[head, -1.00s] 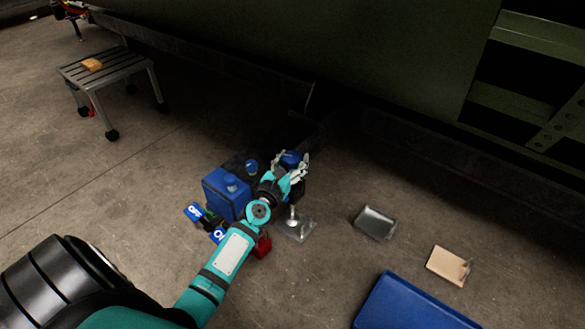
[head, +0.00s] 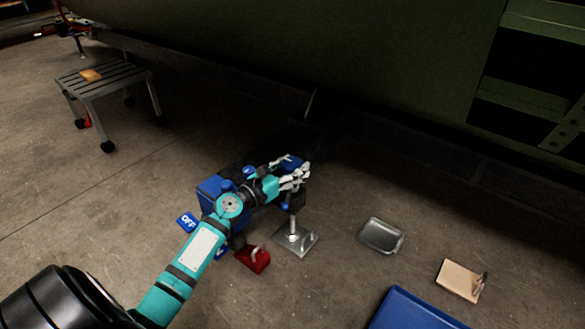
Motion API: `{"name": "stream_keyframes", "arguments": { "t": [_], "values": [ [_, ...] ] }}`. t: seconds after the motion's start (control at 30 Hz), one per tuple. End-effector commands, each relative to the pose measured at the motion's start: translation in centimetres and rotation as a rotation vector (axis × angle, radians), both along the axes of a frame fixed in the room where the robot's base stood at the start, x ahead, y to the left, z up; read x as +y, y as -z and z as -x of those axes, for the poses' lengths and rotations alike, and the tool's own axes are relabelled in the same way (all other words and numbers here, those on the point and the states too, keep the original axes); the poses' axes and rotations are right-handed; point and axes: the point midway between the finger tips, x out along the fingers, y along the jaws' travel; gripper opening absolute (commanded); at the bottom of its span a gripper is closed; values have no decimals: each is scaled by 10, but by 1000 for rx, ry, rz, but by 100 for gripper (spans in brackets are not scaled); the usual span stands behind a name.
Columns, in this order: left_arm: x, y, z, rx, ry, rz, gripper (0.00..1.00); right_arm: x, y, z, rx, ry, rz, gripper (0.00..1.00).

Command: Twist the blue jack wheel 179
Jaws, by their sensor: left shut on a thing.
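The blue jack wheel (head: 291,161) shows at the top of a small jack, partly hidden behind the fingers of my left gripper (head: 297,176). The gripper is shut on the wheel. The jack's thin post stands upright on a square metal base plate (head: 296,239) on the floor. My left arm comes in from the lower left and reaches over to the jack. My right gripper is not in view.
A blue box-shaped unit (head: 209,188) stands left of the jack, partly behind my arm. A blue OFF sign (head: 187,222) and a red block (head: 253,259) lie near it. A metal tray (head: 382,235), a tan board (head: 460,280) and a blue case (head: 412,311) are to the right. The dark green fuselage (head: 300,50) overhangs behind.

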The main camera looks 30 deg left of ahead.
Motion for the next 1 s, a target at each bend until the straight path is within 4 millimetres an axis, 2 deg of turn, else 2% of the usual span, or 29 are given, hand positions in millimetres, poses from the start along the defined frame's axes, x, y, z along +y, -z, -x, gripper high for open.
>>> {"name": "stream_keyframes", "arguments": {
  "t": [0.07, 0.1, 0.3, 0.53, 0.67, 0.77, 1.0],
  "values": [
    [-1, 0, 0, 1, 1, 2, 21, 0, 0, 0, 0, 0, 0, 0],
    [-1, 0, 0, 1, 1, 2, 54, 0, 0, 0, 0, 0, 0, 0],
    [0, 0, 0, 1, 0, 1, 78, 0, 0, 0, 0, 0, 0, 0],
    [0, 0, 0, 0, -1, 1, 78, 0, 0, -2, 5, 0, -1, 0],
    [1, 1, 8, 2, -2, 1, 78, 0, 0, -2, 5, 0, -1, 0],
    [4, 2, 23, 3, -1, 0, 78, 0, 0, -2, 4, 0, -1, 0],
    [13, 2, 75, 3, -2, 2, 78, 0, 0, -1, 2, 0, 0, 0]
  ]
}}
